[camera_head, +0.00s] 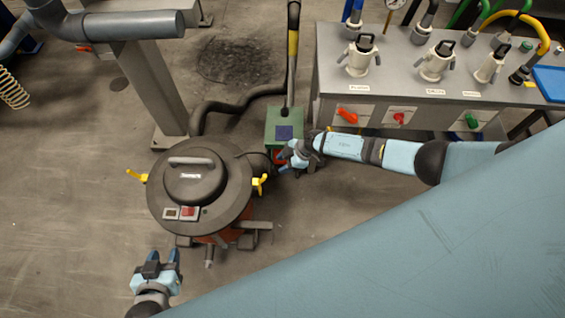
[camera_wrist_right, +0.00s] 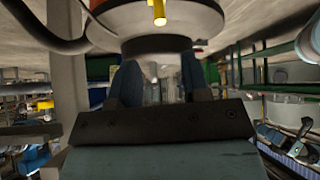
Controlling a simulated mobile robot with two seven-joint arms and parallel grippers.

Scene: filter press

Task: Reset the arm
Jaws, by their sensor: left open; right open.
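My right arm comes in from the right in the head view. Its gripper (camera_head: 289,157) is open and empty, close beside the green box (camera_head: 284,128) and to the right of the black round vacuum (camera_head: 200,185). I cannot tell whether it touches the box. In the right wrist view the two fingers of this gripper (camera_wrist_right: 165,85) stand apart with nothing between them. My left gripper (camera_head: 162,258) is open and empty at the bottom left of the head view, below the vacuum and apart from it.
A grey bench (camera_head: 400,75) with several white valve-topped fittings stands at the upper right. A grey post (camera_head: 150,85) stands behind the vacuum. A black hose (camera_head: 225,105) runs from the vacuum.

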